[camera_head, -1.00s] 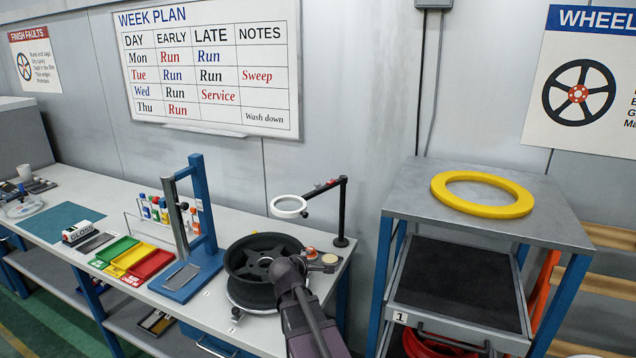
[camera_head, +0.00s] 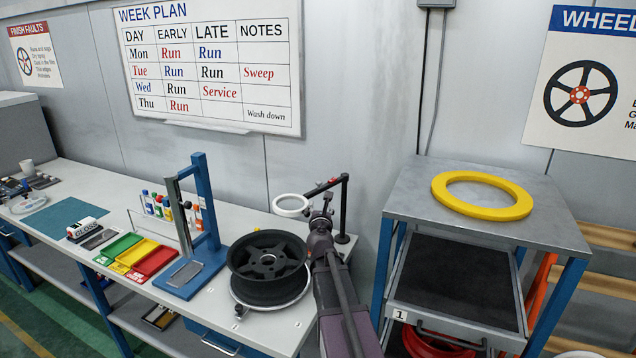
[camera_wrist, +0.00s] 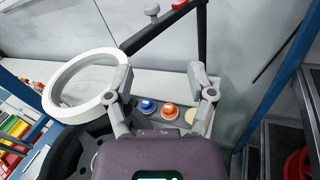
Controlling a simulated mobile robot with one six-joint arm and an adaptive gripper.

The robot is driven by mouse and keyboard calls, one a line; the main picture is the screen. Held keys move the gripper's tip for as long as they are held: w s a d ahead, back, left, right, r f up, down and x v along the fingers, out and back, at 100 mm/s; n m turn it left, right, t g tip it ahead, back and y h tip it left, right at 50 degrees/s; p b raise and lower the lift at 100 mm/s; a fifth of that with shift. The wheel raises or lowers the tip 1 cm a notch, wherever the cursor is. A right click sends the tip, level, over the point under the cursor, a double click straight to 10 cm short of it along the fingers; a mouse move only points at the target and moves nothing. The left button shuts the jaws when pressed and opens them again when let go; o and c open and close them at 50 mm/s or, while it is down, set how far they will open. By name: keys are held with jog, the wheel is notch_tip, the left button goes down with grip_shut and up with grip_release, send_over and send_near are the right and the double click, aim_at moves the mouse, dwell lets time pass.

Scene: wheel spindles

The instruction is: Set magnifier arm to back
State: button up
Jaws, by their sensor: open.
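The magnifier has a white ring (camera_head: 278,208) on a thin dark arm with red parts (camera_head: 324,187). The arm runs from the top of an upright black post (camera_head: 344,203) at the bench's back right, and the ring points left. My gripper (camera_head: 323,203) is raised in front of the arm, right of the ring, partly covering the arm's lower side. In the wrist view, my gripper (camera_wrist: 158,72) is open with nothing between its fingers. The ring (camera_wrist: 62,76) is just left of the left finger, and the arm (camera_wrist: 155,27) crosses beyond the fingers; contact cannot be told.
A dark wheel (camera_head: 268,262) sits on a round stand left of my arm. A blue-framed fixture (camera_head: 206,215) stands farther left. Blue and orange buttons (camera_wrist: 169,111) lie beyond my fingers. A shelf cart (camera_head: 400,205) with a yellow ring (camera_head: 440,190) is to the right.

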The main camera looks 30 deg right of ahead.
aim_at(319, 185)
jog(key=shift+w+d+r+n+t+y, duration=0.2)
jog(key=shift+w+n+y, duration=0.1)
jog(key=shift+n, duration=0.4)
jog(key=shift+w+d+r+n+t+y, duration=0.1)
jog(key=shift+w+r+n+t+y, duration=0.15)
jog(key=shift+n, duration=0.45)
jog(key=shift+w+f+h, duration=0.1)
jog(key=shift+w+h, duration=0.05)
jog(key=shift+h, duration=0.1)
jog(key=x, duration=1.3)
jog(key=shift+w+d+f, duration=0.1)
jog(key=shift+w+d, duration=0.05)
jog(key=shift+w, duration=0.15)
grip_shut()
